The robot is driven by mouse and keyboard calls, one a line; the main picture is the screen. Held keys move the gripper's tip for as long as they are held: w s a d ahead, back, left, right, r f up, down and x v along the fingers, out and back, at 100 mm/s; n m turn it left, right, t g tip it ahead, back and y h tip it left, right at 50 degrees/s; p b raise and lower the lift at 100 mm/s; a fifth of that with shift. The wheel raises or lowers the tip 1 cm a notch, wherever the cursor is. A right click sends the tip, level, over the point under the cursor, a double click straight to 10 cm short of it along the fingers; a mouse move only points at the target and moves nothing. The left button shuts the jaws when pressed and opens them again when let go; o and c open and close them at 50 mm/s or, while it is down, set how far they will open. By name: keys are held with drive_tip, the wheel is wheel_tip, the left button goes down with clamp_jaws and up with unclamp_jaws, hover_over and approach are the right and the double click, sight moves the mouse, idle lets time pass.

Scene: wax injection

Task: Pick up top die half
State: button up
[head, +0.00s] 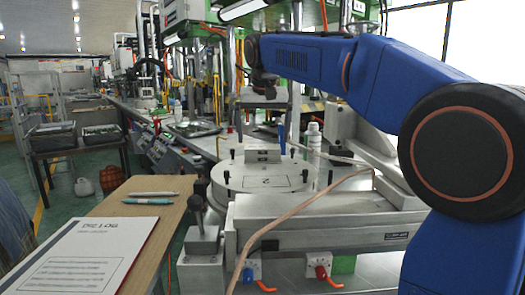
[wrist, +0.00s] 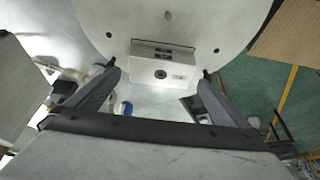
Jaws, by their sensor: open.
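A pale metal die block (head: 262,156) sits on the round plate (head: 235,180) marked 2, toward its far side. I cannot make out a seam between its halves. The wrist view shows the block (wrist: 178,72) with a round hole and a small label on its face. My gripper (head: 267,138) is above and a little behind the block in the head view, fingers pointing down. In the wrist view my gripper (wrist: 162,78) is open and empty, with one finger on each side of the block and clear gaps between.
Dark pegs stand around the plate's rim. A log sheet (head: 75,250) and two pens (head: 148,201) lie on the wooden table at left. A white bottle (head: 313,138) stands behind the plate at right. The green press frame (head: 300,20) rises above.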

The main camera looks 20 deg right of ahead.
sight(262, 147)
drive_tip(key=x, duration=0.3)
drive_tip(key=shift+w+f, duration=0.15)
drive_tip(key=shift+f, duration=0.15)
drive_tip(key=c, duration=1)
drive_tip(key=shift+c, duration=0.2)
